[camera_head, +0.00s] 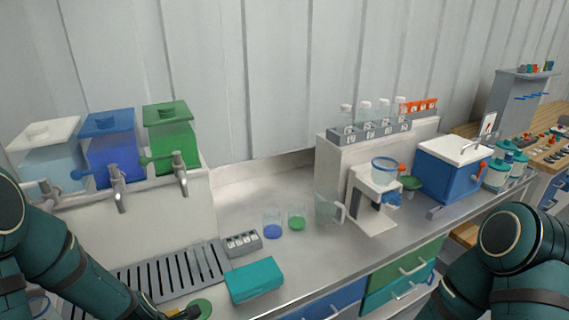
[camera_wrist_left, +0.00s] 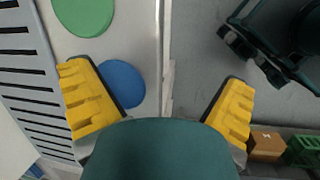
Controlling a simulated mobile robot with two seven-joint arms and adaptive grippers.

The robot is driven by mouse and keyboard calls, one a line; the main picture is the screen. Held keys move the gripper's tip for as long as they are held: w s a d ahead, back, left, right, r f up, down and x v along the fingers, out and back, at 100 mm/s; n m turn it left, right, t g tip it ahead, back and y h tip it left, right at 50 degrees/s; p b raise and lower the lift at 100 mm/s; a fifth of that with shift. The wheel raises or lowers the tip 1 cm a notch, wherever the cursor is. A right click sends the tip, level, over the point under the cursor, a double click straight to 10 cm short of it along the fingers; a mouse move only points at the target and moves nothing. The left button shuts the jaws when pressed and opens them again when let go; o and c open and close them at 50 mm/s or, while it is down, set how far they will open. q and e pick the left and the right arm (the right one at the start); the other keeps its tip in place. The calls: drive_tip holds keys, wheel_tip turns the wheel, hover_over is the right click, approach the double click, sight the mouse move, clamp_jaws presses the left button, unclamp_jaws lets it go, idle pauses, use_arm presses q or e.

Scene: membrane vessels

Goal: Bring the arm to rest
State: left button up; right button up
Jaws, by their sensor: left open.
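My left arm comes in from the left in the head view, with its forearm low over the front of the bench. My left gripper (camera_wrist_left: 160,106) shows its two yellow fingers wide apart in the left wrist view, with nothing between them. One finger is over the bench edge beside a blue disc (camera_wrist_left: 124,84); the other is out over the floor. A green disc (camera_wrist_left: 83,14) lies farther along the bench top, and it also shows in the head view (camera_head: 201,307). My right arm shows at the lower right of the head view, but its gripper is not seen there.
A slotted drip grate (camera_head: 165,277) lies below blue (camera_head: 110,150) and green (camera_head: 172,138) tap tanks. A teal box (camera_head: 254,281), two small beakers (camera_head: 272,228) and a jug (camera_head: 326,209) stand on the bench. A white device (camera_head: 374,205) is right of them. Drawers line the bench front.

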use_arm(q)
drive_tip(key=s+d+f+m+h, duration=0.1)
drive_tip(key=s+d+f+m, duration=0.1)
drive_tip(key=d+f+m, duration=0.3)
drive_tip(key=s+d+f+m+h, duration=0.1)
drive_tip(key=d+f+m, duration=0.3)
drive_tip(key=d+m, duration=0.9)
drive_tip(key=s+m, duration=0.1)
drive_tip(key=m, duration=0.1)
drive_tip(key=shift+s+d+f+m+g+h+b, duration=0.2)
drive_tip(key=shift+s+f+m+g+h+b, duration=0.1)
drive_tip(key=shift+f+g+h, duration=0.1)
